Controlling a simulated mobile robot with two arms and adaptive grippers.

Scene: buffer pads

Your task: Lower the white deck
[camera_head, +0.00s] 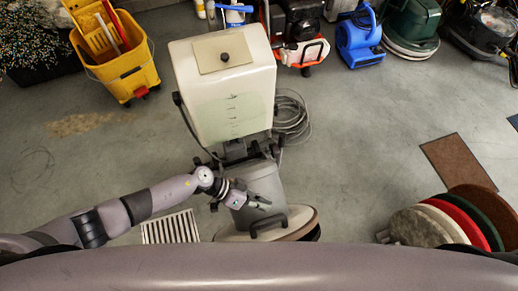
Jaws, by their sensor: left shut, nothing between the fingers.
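The floor machine stands upright in the middle, with a big cream-white tank (225,105) on top and a grey motor housing (264,180) below. Its white deck (299,217) is the round base at the bottom, with a dark layer showing under its right edge. A black handle (268,226) is on the deck's front side. My own body hides the deck's near edge. My left gripper (265,204) is shut and empty, in front of the motor housing and just above the handle in the picture. I cannot tell whether it touches either. My right gripper is out of view.
Several round pads (468,219) lean together at the right. A brown mat (458,162) lies behind them. A floor grate (171,228) is under my left arm. A yellow mop bucket (120,65) and coiled cable (291,118) stand further back. The floor between machine and pads is clear.

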